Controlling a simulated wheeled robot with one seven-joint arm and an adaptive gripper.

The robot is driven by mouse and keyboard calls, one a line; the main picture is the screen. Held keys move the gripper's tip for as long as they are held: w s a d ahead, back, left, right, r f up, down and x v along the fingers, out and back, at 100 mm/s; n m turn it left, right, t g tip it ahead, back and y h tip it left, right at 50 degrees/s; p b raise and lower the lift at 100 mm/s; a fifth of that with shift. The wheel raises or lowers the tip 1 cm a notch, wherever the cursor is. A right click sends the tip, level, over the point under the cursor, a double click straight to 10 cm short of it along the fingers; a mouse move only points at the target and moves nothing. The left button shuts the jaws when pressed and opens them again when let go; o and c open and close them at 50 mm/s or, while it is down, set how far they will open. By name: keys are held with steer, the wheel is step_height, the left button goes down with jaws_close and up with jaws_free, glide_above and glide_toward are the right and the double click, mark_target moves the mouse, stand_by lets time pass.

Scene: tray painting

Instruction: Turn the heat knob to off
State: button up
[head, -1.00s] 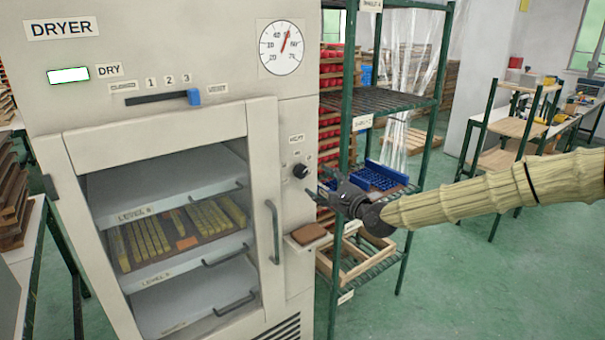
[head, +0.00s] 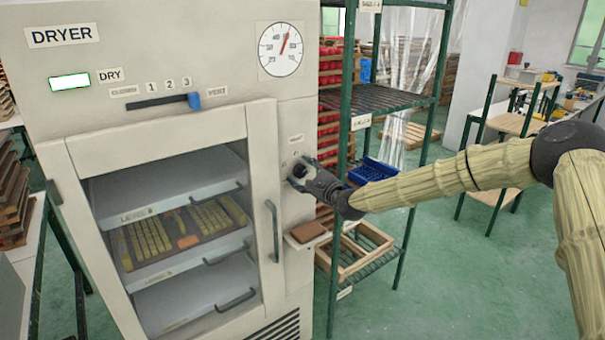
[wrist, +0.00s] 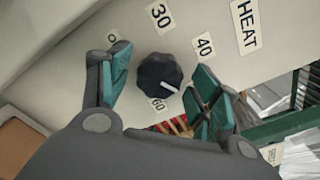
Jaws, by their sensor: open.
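The heat knob (wrist: 160,76) is a dark, ridged dial with a white pointer line on the dryer's front panel. In the wrist view, labels 0, 30, 40 and 60 stand around it, with a HEAT label (wrist: 246,22) nearby. The pointer line lies toward the lower right, between the 40 and 60 labels. My gripper (wrist: 155,88) is open, its teal-padded fingers on either side of the knob with gaps visible. In the head view my gripper (head: 298,176) is at the panel right of the dryer door and largely hides the knob.
The dryer door (head: 262,200) with its vertical handle is left of my gripper. A small shelf with a brown block (head: 307,232) juts out below. A green metal rack (head: 345,130) stands close on the right. A blue slider (head: 194,100) is above the door.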

steer(key=c, duration=1)
steer(key=shift+c, duration=0.2)
steer(key=shift+f, duration=0.15)
